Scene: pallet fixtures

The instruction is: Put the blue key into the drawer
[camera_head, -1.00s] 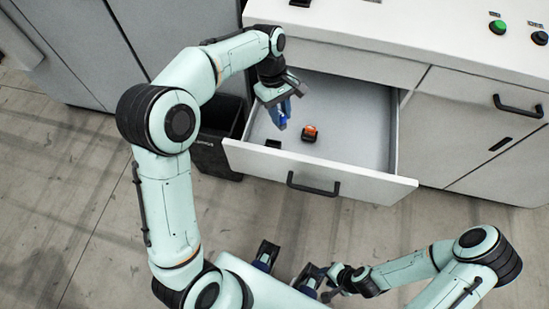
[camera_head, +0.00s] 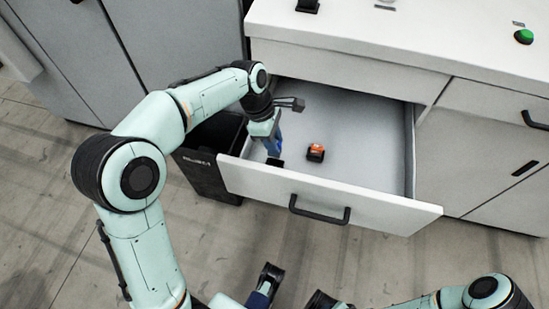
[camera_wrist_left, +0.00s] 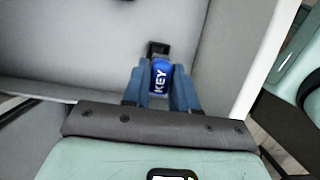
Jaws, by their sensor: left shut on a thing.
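The blue key (camera_wrist_left: 160,78), marked "KEY", is between the fingers of my left gripper (camera_wrist_left: 161,85) in the left wrist view. In the head view my left gripper (camera_head: 273,148) points down inside the open drawer (camera_head: 375,207), near its left front corner, shut on the key. The key is mostly hidden by the gripper there. A black piece shows just past the key in the left wrist view; I cannot tell whether it touches the key.
An orange and black object (camera_head: 315,152) lies in the drawer, right of my left gripper. A black bin (camera_head: 205,165) stands left of the drawer. A white counter (camera_head: 420,42) with a green button (camera_head: 523,37) is above. The drawer's right side is clear.

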